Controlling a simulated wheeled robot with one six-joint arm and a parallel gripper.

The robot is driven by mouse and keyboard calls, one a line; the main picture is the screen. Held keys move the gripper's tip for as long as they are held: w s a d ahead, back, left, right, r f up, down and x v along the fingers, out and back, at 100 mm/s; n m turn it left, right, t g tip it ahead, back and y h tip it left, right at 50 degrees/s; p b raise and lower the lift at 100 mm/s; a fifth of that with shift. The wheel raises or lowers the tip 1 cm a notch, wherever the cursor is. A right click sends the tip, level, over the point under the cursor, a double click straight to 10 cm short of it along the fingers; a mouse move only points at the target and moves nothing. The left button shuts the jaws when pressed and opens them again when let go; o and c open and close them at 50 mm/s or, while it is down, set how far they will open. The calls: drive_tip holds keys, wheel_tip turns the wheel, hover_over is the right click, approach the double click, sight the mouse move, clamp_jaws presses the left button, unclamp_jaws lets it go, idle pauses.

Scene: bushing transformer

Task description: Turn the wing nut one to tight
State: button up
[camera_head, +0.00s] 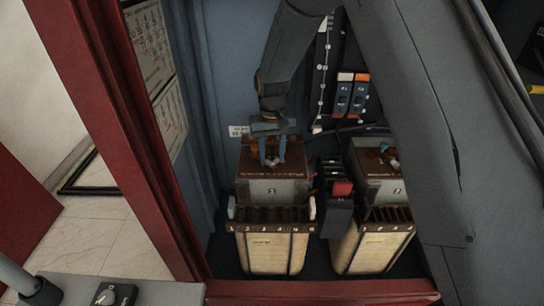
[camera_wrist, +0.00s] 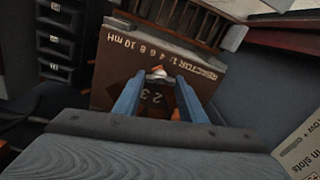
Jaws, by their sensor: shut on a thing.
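The wing nut (camera_wrist: 157,74) is a small silvery piece on the brown top plate (camera_wrist: 112,72) of the left transformer block, which is marked "REACTOR". My gripper's two blue fingers (camera_wrist: 157,82) reach down on either side of the wing nut and are closed on it. An orange-copper part shows between the fingers. In the head view my gripper (camera_head: 272,161) points down over the left block (camera_head: 272,187). The fingers hide most of the nut there, so its exact angle cannot be told.
A second similar block (camera_head: 381,190) stands to the right, with a red-and-black switch (camera_head: 342,188) between them. Breakers (camera_head: 352,95) sit on the back panel. The red cabinet frame (camera_head: 112,130) borders the left, with a blue wall inside it.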

sight(272, 159)
drive_tip(key=shift+m, duration=1.2)
drive_tip(key=o, duration=1.1)
drive_tip(key=shift+c, duration=0.2)
drive_tip(key=shift+a+r+b, duration=0.1)
drive_tip(key=shift+r+b, duration=1.15)
drive_tip(key=shift+r, duration=2.7)
